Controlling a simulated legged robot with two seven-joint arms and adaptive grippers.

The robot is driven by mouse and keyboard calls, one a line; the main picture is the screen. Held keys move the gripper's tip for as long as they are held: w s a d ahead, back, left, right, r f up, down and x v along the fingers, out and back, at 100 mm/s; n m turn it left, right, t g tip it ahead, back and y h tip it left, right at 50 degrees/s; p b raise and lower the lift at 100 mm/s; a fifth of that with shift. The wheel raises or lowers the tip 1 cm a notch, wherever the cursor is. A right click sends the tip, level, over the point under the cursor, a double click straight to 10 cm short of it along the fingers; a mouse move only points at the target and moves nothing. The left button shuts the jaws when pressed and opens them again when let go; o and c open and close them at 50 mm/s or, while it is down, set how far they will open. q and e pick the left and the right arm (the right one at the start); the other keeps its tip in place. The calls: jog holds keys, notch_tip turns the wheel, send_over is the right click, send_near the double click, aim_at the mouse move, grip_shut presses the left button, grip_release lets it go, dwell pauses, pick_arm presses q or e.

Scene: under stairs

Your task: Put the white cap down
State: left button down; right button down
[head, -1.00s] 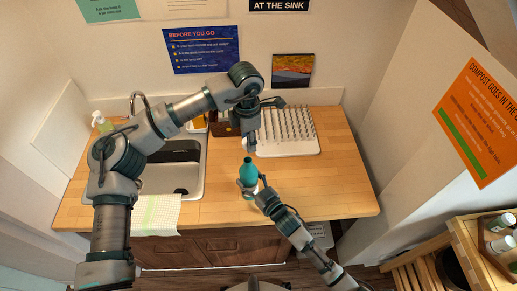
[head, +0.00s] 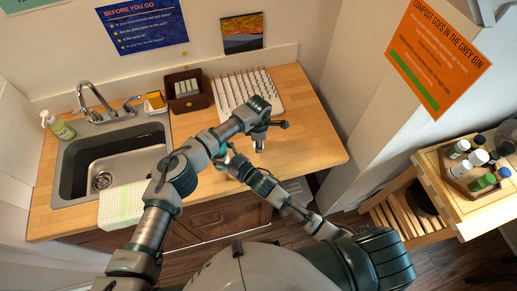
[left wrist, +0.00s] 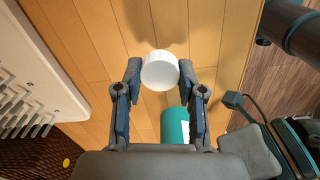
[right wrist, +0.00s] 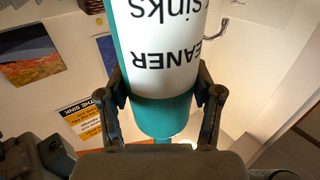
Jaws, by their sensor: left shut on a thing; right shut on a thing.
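The white cap (left wrist: 158,71) is pinched between the fingertips of my left gripper (left wrist: 160,78), with bare wood worktop below it in the left wrist view. In the head view my left gripper (head: 259,140) points down over the right part of the worktop. The cap seems held above the wood, but the gap is hard to judge. My right gripper (right wrist: 159,98) is shut on a teal cleaner bottle (right wrist: 158,55) with a white label. The bottle also shows just beside the cap in the left wrist view (left wrist: 174,125). It is mostly hidden behind my arms in the head view.
A white pegged drying rack (head: 234,92) stands at the back of the worktop (head: 318,137). A dark caddy (head: 187,88), the sink (head: 110,160) and a towel (head: 122,204) are left of it. Bare wood is clear right of my left gripper. A shelf (head: 490,205) with bottles stands far right.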

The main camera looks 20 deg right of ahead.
pick_arm(q)
notch_tip(320, 180, down, 3)
jog(key=shift+f, duration=0.2)
jog(key=shift+d+f, duration=0.1)
jog(key=shift+f, duration=0.35)
pick_arm(e)
jog(key=shift+d, duration=0.1)
pick_arm(q)
jog(key=c, duration=0.7)
grip_release()
notch_tip(320, 180, up, 12)
jog(key=shift+r, duration=0.1)
pick_arm(e)
jog(key=shift+c, duration=0.6)
grip_release()
